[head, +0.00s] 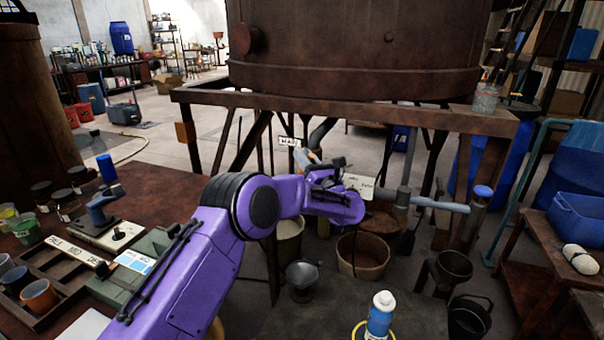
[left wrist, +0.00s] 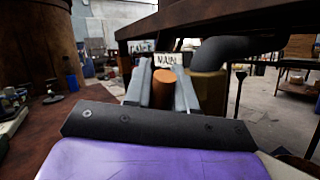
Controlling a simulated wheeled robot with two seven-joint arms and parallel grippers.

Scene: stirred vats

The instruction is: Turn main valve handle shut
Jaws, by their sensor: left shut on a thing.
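My left gripper (head: 330,178) reaches in from the left under the big rusty vat, by the pipework. In the left wrist view its two grey fingers (left wrist: 162,92) stand on either side of an orange-brown cylinder, which looks like the main valve handle (left wrist: 163,88). The gripper is shut on it. A white MAIN sign (left wrist: 168,59) is just behind the handle; it also shows in the head view (head: 289,142). In the head view my gripper hides most of the handle, so its angle cannot be told. My right gripper is not in view.
The vat (head: 355,45) sits on a rusty frame (head: 350,107) above my gripper. A horizontal grey pipe (head: 440,204) runs to the right. Buckets (head: 363,256) stand below.

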